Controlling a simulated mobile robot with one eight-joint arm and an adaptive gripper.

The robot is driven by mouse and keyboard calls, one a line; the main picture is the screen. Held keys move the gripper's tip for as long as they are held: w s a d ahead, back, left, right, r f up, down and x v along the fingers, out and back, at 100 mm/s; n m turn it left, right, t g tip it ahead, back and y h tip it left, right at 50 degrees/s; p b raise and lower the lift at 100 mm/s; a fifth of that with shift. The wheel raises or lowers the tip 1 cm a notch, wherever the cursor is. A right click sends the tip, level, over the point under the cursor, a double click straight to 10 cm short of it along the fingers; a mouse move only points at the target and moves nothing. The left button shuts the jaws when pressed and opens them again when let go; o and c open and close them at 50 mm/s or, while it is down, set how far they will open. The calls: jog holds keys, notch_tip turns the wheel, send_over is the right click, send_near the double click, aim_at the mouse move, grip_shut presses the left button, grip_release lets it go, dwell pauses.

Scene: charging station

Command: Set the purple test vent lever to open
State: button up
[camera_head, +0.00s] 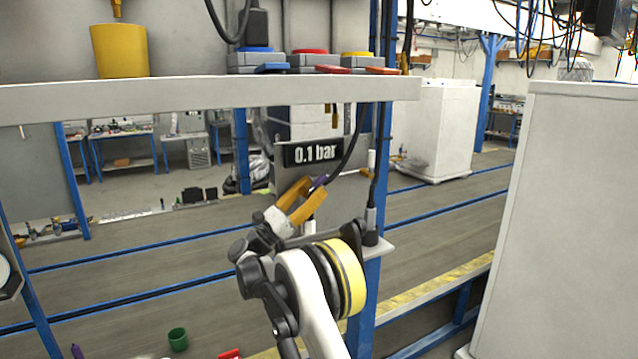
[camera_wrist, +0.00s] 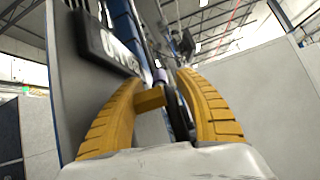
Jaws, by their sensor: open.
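A small purple part (camera_head: 320,181), which looks like the vent lever, shows just beyond my gripper's fingertips in the head view, below the dark "0.1 bar" display (camera_head: 314,153). In the wrist view a small purple piece (camera_wrist: 161,75) shows between the fingertips, in front of a dark hose. My gripper (camera_head: 312,188) has its orange fingers apart. In the wrist view the gripper (camera_wrist: 163,80) straddles the purple piece. I cannot tell whether a finger touches it. Most of the lever and its mount is hidden, so its setting cannot be read.
A grey shelf beam (camera_head: 200,98) crosses above my arm, bearing a yellow cup (camera_head: 119,52) and several coloured buttons. A blue post (camera_head: 365,300) stands right beside my arm. A green cup (camera_head: 178,339) sits below left. A large white cabinet (camera_head: 560,210) fills the right.

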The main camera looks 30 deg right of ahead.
jog(key=v, duration=1)
